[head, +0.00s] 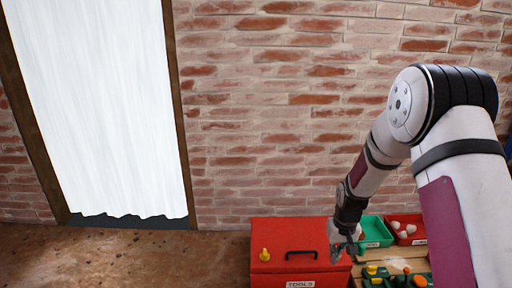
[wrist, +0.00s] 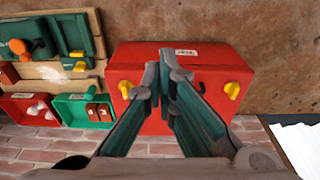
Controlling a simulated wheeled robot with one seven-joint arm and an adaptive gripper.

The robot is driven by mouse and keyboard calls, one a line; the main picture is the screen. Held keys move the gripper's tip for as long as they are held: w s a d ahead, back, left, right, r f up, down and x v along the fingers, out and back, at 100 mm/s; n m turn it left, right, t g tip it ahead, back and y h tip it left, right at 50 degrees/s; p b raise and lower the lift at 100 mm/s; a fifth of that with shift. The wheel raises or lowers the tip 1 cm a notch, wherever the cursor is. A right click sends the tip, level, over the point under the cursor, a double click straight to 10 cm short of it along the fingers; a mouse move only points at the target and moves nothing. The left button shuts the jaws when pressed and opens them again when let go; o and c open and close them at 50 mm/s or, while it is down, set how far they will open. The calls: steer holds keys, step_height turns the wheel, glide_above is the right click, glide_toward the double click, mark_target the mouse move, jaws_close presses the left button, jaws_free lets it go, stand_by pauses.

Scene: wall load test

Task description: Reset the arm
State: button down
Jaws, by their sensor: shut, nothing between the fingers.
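My gripper (head: 347,250) hangs at the end of my arm, above the right side of a red toolbox (head: 273,239) in the head view. In the wrist view my gripper (wrist: 165,62) points down over the same red toolbox (wrist: 212,62). Its two fingers meet at the tips and hold nothing. The toolbox lid looks shut, with a black handle (head: 301,253) and a yellow latch (head: 265,255) in the head view. My arm reaches in from the right and bends downward.
Beside the toolbox are a green bin (head: 375,232), a red bin (head: 406,230) with pale round objects, and a green case (head: 399,280) with yellow and orange parts. A brick wall (head: 280,120) stands behind. A white curtain (head: 100,100) hangs at left, with bare floor (head: 140,260) below.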

steer(key=s+a+r, duration=0.2)
steer(key=s+r, duration=0.7)
steer(key=r, duration=0.3)
steer(key=s+a+r, duration=0.1)
steer(key=s+r, duration=0.8)
steer(key=r, duration=0.3)
steer(key=s+a+r+g, duration=0.1)
steer(key=s+r, duration=0.1)
steer(key=s, duration=1)
steer(key=s+a+r, duration=0.1)
steer(key=s+r, duration=0.2)
steer(key=s, duration=0.9)
step_height(320, 180, up, 39)
steer(key=t+p, duration=0.3)
steer(key=p, duration=3.5)
steer(key=shift+s+a+r+t, duration=0.15)
steer(key=shift+r+t, duration=0.05)
steer(key=shift+t, duration=0.2)
